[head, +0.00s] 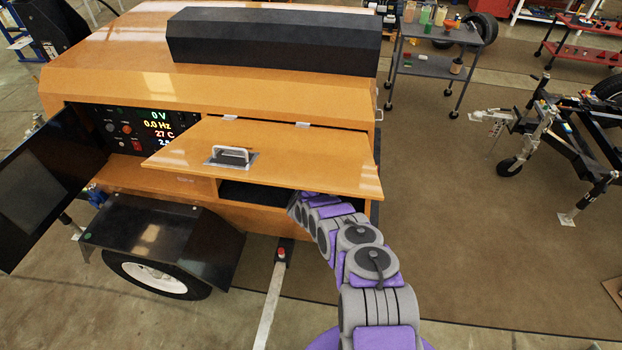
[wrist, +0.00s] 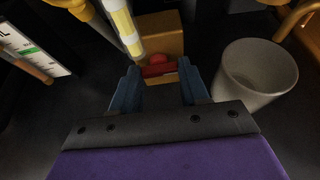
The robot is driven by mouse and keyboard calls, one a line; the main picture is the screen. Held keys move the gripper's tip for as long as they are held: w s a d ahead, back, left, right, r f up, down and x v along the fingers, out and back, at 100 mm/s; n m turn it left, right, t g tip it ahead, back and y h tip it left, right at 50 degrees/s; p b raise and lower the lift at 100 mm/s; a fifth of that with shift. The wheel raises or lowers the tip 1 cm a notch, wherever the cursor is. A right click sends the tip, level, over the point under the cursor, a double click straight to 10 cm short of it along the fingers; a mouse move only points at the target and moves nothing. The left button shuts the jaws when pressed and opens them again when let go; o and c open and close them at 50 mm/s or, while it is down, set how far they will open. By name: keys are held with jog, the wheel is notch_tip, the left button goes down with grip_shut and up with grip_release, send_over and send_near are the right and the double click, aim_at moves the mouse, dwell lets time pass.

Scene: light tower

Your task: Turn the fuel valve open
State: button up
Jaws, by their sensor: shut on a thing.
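In the wrist view the fuel valve shows as a small red handle (wrist: 158,71) in front of a brownish-yellow block (wrist: 164,38). My gripper (wrist: 157,77) has its two blue fingers on either side of the red handle and is shut on it. The handle lies roughly crosswise between the fingertips; its exact turn angle is hard to tell. In the head view my arm reaches under the raised orange side door (head: 270,155) into the dark compartment (head: 262,194), so gripper and valve are hidden there.
In the wrist view a pale cylinder (wrist: 258,75) stands close on the right. A yellow-white tube (wrist: 123,25) runs down just left of the valve. A gauge with a green mark (wrist: 30,48) is at far left. The door overhangs my arm.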

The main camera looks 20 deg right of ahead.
jog(key=shift+a, duration=0.15)
dwell(0.3)
jog(key=o, duration=0.6)
jog(key=shift+o, duration=0.9)
jog(key=shift+w+f, duration=0.1)
jog(key=shift+w, duration=0.05)
